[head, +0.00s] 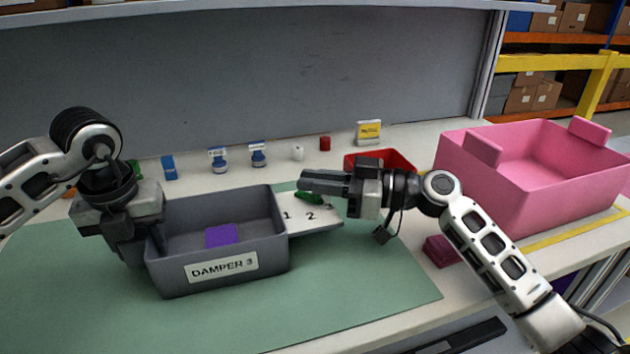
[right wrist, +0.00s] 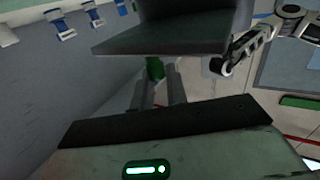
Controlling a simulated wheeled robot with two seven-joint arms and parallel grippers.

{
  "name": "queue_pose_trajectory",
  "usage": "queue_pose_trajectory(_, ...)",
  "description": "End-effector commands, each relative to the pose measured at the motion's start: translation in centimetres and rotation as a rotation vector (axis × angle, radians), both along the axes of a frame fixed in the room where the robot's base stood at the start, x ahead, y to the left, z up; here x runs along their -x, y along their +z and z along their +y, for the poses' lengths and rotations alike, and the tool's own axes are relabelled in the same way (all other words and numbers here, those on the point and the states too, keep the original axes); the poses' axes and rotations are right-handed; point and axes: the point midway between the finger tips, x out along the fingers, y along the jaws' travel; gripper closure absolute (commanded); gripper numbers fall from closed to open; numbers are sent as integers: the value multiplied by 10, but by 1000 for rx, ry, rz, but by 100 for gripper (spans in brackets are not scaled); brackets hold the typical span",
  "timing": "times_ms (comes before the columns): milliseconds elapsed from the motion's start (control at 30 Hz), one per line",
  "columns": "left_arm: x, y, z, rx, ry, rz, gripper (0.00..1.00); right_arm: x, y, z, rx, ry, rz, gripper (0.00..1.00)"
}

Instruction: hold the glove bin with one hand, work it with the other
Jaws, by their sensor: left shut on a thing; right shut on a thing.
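The grey glove bin (head: 270,215) with a "DAMPER 3" label stands on the green mat, a purple block (head: 221,236) inside it. A pale plate (head: 318,230) with numbers, 1 and 2 readable, sticks out from its right side. My left gripper (head: 152,243) is shut on the bin's left wall; its fingertips are partly hidden. My right gripper (head: 304,182) is over the plate, shut on a green lever (head: 308,197). The green lever also shows between the fingers in the right wrist view (right wrist: 155,69), partly hidden by the bin.
A large pink bin (head: 490,190) stands at the right and a red tray (head: 402,160) behind my right gripper. A dark red block (head: 440,250) lies right of the mat. Several small items line the back. The mat's front (head: 340,310) is clear.

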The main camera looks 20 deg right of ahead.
Motion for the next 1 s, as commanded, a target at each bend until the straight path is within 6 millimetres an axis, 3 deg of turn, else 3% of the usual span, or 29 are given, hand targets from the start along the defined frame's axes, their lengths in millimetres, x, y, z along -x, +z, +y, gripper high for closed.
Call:
queue_pose_trajectory(600,0,0,2,-3,0,1,93,-2,-1,-5,0,34,0,100)
queue_pose_trajectory(633,0,0,2,-3,0,1,93,-2,-1,-5,0,34,0,80)
queue_pose_trajectory(700,0,0,2,-3,1,1,93,-2,-1,-5,0,34,0,66)
queue_pose_trajectory(1000,0,0,1,-2,1,1,93,-1,2,-2,-1,41,-2,66)
